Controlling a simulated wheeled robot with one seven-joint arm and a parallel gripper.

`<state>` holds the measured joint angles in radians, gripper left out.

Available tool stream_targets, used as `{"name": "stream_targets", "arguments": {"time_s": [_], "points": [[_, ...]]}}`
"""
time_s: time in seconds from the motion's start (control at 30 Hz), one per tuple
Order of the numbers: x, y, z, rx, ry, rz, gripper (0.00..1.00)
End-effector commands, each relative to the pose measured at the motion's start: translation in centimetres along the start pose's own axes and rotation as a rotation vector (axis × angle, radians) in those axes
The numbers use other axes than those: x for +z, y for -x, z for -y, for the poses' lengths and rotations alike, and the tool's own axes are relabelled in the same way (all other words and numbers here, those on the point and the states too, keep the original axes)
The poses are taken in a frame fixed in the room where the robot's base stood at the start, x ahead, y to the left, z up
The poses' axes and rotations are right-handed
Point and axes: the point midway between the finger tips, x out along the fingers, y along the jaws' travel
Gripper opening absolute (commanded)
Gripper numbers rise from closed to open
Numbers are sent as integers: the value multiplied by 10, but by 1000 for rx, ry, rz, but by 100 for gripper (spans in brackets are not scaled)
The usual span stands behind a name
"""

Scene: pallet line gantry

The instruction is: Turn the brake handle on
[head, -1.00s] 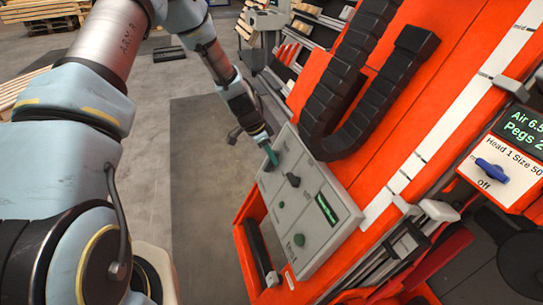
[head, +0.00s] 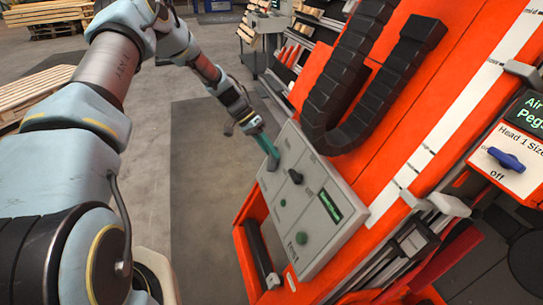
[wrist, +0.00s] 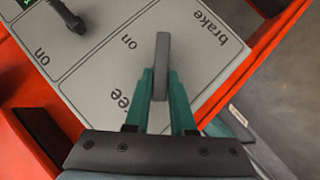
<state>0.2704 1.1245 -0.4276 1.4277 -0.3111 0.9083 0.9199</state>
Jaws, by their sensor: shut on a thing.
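The grey control panel (head: 318,234) is on the orange machine, and it fills much of the wrist view (wrist: 190,92). The brake handle (wrist: 162,48) is a slim grey bar beside the word "brake". An "on" label is to its left, and a partly covered label ending in "ee" is lower left. My gripper (wrist: 161,88) has its two teal fingers shut on the handle's near end. In the head view my gripper (head: 272,155) is at the panel's upper left corner, and the handle is hard to make out there.
A dark knob (head: 295,177) and a green button (head: 302,238) are on the same panel. A black cable chain (head: 375,85) runs on the orange machine just above it. A blue-handled switch (head: 505,159) is at the far right. Open floor lies left of the panel.

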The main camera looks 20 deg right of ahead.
Motion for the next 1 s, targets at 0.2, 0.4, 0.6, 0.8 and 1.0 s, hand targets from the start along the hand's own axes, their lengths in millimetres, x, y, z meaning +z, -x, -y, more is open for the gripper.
{"name": "stream_targets", "arguments": {"time_s": [0.2, 0.4, 0.6, 0.8, 1.0], "points": [[1, -3, 9, 131, 160, -4, 0], [2, -4, 14, 250, 305, -4, 0], [4, -5, 16, 363, 440, -3, 0], [5, -5, 18, 450, 546, -3, 0], [6, -5, 19, 507, 616, -3, 0]]}}
